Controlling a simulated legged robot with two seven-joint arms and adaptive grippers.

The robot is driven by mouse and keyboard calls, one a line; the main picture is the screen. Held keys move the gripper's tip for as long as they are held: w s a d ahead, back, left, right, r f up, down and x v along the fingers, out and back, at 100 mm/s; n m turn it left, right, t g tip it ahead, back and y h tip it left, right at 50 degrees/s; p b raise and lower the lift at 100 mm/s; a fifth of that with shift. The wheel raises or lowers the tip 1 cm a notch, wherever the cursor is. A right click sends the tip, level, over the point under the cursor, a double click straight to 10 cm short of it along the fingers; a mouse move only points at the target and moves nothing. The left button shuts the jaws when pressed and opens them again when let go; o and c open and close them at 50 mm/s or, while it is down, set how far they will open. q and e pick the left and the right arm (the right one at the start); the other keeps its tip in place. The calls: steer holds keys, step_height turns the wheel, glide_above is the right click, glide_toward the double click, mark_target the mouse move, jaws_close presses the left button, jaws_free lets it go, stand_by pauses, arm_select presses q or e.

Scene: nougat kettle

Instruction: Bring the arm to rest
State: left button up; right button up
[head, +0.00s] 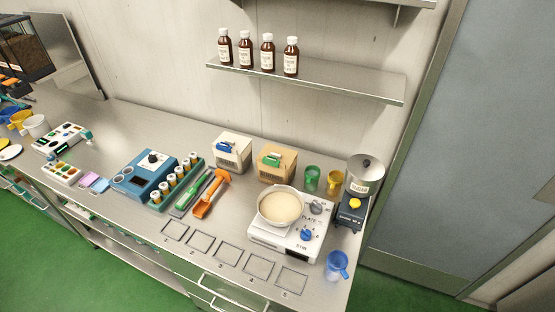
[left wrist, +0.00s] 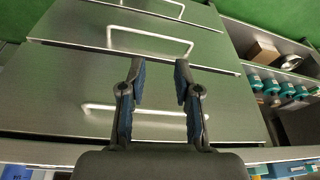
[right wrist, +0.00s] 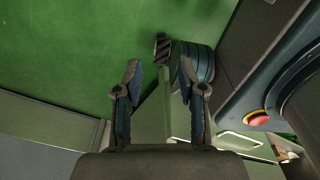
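My left gripper (left wrist: 160,78) shows in the left wrist view with its two fingers apart and nothing between them. It hangs before the steel drawer fronts with bar handles (left wrist: 150,38). My right gripper (right wrist: 160,80) shows in the right wrist view, also with fingers apart and empty, above the green floor (right wrist: 70,60). Neither gripper nor arm shows in the head view. On the bench, a bowl of pale mass (head: 281,207) sits on the white hot plate (head: 262,236).
Brown bottles (head: 268,52) stand on the wall shelf (head: 320,82). Numbered outlines mark the front.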

arm_select(q)
step_height(320, 180, down, 26)
steer(key=s+r+g, duration=0.1)
steer(key=s, duration=0.2)
steer(key=s+a+f+g, duration=0.1)
steer(key=s+a+f, duration=0.2)
steer(key=s+f, duration=1.2)
steer(key=shift+s+a+f, duration=0.15)
steer(key=shift+s+f, duration=0.1)
steer(key=shift+s, duration=0.6)
arm_select(e)
steer(key=shift+d, duration=0.45)
